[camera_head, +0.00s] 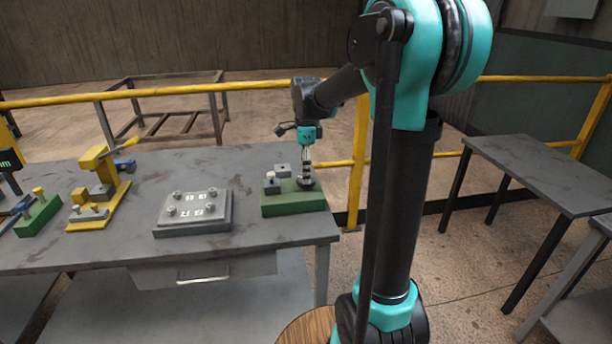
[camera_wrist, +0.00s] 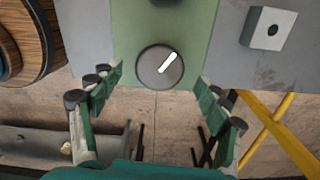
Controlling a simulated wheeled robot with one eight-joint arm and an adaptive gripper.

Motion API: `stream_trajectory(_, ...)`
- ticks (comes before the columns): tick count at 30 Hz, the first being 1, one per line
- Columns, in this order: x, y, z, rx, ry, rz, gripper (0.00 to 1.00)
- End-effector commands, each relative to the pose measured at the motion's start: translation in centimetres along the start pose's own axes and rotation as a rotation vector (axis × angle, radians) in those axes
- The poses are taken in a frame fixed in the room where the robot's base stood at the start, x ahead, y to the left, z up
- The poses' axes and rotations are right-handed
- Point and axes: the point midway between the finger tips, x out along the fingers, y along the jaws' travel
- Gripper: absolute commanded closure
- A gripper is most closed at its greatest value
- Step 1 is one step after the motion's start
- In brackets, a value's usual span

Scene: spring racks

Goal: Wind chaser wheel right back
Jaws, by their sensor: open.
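The chaser wheel (camera_wrist: 160,67) is a round grey knob with a white line on its top. In the wrist view the line runs from the centre to the upper right. The wheel sits at the near end of a green base (camera_wrist: 137,28), which also stands at the right end of the bench in the head view (camera_head: 293,207). My gripper (camera_head: 307,168) is above the wheel, pointing down. In the wrist view its open fingers (camera_wrist: 160,82) stand apart, one on each side of the wheel.
A grey block with a hole (camera_wrist: 268,28) lies right of the green base in the wrist view. The bench (camera_head: 130,233) also bears a grey plate with several knobs (camera_head: 193,211) and a yellow press (camera_head: 92,180). A yellow rail (camera_head: 361,150) runs behind.

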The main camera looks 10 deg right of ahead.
Motion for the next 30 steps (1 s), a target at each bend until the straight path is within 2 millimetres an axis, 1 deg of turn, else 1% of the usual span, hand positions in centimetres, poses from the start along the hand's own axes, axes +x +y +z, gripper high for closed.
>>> stream_trajectory(3,1.3,0.0,0.0,0.0,0.0,0.0,0.24)
stream_trajectory(6,1.9,0.0,0.0,0.0,0.0,0.0,0.24)
stream_trajectory(16,2.2,0.0,0.0,0.0,0.0,0.0,0.24)
stream_trajectory(28,2.1,0.0,0.0,0.0,0.0,0.0,0.73)
stream_trajectory(30,2.1,0.0,0.0,-0.001,0.0,0.0,0.74)
